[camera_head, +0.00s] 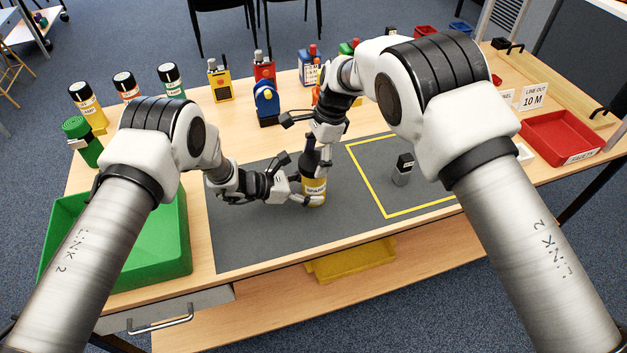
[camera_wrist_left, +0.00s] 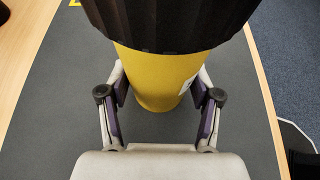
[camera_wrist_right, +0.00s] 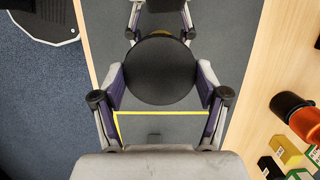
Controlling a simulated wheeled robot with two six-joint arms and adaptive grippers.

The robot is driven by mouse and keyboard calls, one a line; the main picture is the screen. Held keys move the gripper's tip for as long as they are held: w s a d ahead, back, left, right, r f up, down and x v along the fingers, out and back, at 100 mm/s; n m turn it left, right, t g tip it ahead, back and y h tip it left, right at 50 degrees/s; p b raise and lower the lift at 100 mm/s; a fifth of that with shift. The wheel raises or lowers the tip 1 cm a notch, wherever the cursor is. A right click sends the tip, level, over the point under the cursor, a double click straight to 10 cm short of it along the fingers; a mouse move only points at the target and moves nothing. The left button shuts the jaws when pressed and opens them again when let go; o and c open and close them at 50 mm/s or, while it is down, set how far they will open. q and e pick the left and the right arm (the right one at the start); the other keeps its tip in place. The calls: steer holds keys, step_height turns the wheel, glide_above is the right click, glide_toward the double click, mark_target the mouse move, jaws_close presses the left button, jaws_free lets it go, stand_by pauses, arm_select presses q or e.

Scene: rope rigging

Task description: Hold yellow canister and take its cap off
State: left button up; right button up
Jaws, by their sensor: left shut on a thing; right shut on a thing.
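The yellow canister (camera_head: 314,192) stands upright at the middle of the grey mat, below my right gripper. It has a ribbed black cap (camera_wrist_left: 165,25), which sits on the canister's top in the left wrist view. My left gripper (camera_head: 307,193) is shut on the yellow body (camera_wrist_left: 158,85) from the left side, one finger on each side. My right gripper (camera_head: 313,150) comes from above and is shut on the cap. Its round black top (camera_wrist_right: 160,70) shows between the fingers in the right wrist view. The right gripper partly hides the cap in the head view.
A grey mat (camera_head: 245,235) with a yellow outline covers the table's front. A small dark-topped grey block (camera_head: 402,170) stands inside the outline. A green bin (camera_head: 165,255) is at left, a red tray (camera_head: 560,140) at right. Several canisters and radios line the back.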

mark_target(315, 160)
steer(key=shift+r, duration=0.25)
steer(key=shift+s+a+v, duration=0.1)
steer(key=shift+a+v, duration=0.05)
steer(key=shift+v, duration=0.65)
steer(key=shift+s+a+v, duration=0.1)
steer(key=shift+a+v, duration=0.1)
steer(key=shift+v, duration=0.55)
steer(key=shift+a+v, duration=0.15)
steer(key=shift+v, duration=0.65)
arm_select(q)
steer(key=o, duration=1.4)
steer(key=shift+c, duration=0.2)
arm_select(e)
steer(key=shift+r, duration=0.1)
